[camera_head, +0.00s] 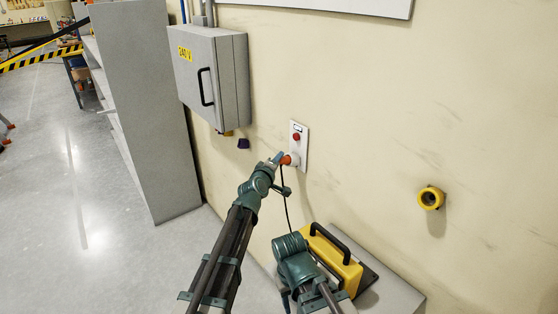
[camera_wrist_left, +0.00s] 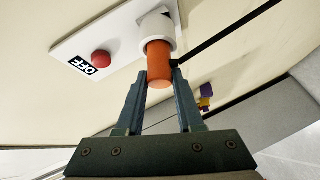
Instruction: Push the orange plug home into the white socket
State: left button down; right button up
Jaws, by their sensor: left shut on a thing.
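The orange plug (camera_wrist_left: 158,62) is a short cylinder with its front end at the mouth of the white socket (camera_wrist_left: 157,27); much of its orange body shows outside the collar. How deep it sits inside is hidden. My left gripper (camera_wrist_left: 159,82) is shut on the plug, one finger on each side. In the head view the plug (camera_head: 286,160) and left gripper (camera_head: 280,159) are at the lower part of the white wall plate (camera_head: 303,145). My right gripper (camera_head: 287,296) is low, near the yellow case; its fingers are not clear.
A red button (camera_wrist_left: 101,59) and an OFF label are on the plate beside the socket. A black cable (camera_head: 285,203) hangs below the plug. A grey 240 V cabinet (camera_head: 216,75) is up to the left. A yellow case (camera_head: 335,257) stands below; a yellow round fitting (camera_head: 430,198) is at right.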

pick_arm(q)
jog(key=shift+s+a+r, duration=0.15)
jog(key=shift+s+a, duration=0.15)
jog(key=shift+a, duration=0.1)
jog(key=shift+w+r+p, duration=0.1)
jog(key=shift+p, duration=0.35)
jog(key=shift+w+d+f+b, duration=0.45)
jog(key=shift+w+d, duration=0.1)
jog(key=shift+d, duration=0.15)
dwell(1.4)
jog(key=shift+w+d, duration=0.1)
jog(key=shift+d, duration=0.15)
dwell(0.5)
jog(key=shift+c, duration=2.3)
grip_release()
